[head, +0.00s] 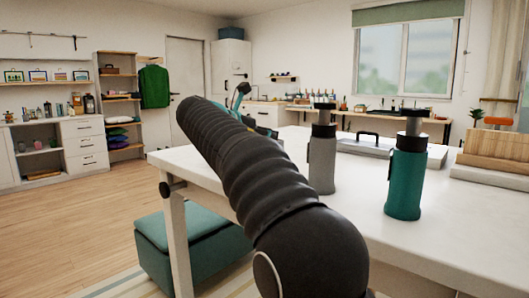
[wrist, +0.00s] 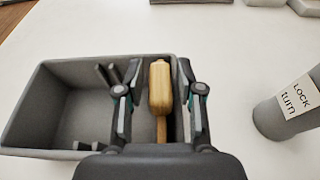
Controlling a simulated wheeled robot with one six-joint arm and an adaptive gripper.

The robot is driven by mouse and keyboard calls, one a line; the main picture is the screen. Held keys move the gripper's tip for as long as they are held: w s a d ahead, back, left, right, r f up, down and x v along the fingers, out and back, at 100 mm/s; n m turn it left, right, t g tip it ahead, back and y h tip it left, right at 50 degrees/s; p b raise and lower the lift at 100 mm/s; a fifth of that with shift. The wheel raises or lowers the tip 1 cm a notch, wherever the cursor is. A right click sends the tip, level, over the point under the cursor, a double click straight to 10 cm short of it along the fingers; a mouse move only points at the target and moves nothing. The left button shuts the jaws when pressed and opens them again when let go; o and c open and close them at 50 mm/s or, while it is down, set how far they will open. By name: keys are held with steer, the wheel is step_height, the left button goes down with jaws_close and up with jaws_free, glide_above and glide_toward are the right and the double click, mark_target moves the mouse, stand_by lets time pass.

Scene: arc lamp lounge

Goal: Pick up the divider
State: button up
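In the wrist view my gripper (wrist: 160,92) is open, its two fingers spread above the right part of a grey open bin (wrist: 32,105). A wooden handle-like piece (wrist: 160,88) with a thin stem lies between the fingers, with gaps on both sides. Short grey upright ribs (wrist: 106,75) stand in the bin at the far wall, with similar ones at the near wall. I cannot clearly make out the divider; the fingers hide part of the bin's inside. In the head view my own arm hides most of the gripper and the bin.
A grey bottle with a "LOCK turn" label (wrist: 290,105) stands right of the bin. In the head view a grey bottle (head: 322,160) and a teal bottle (head: 406,180) stand on the white table (head: 360,215). A flat grey case (head: 370,147) lies behind them. A teal ottoman (head: 185,250) is below.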

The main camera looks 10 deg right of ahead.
jaws_close()
steer(key=shift+r, duration=0.1)
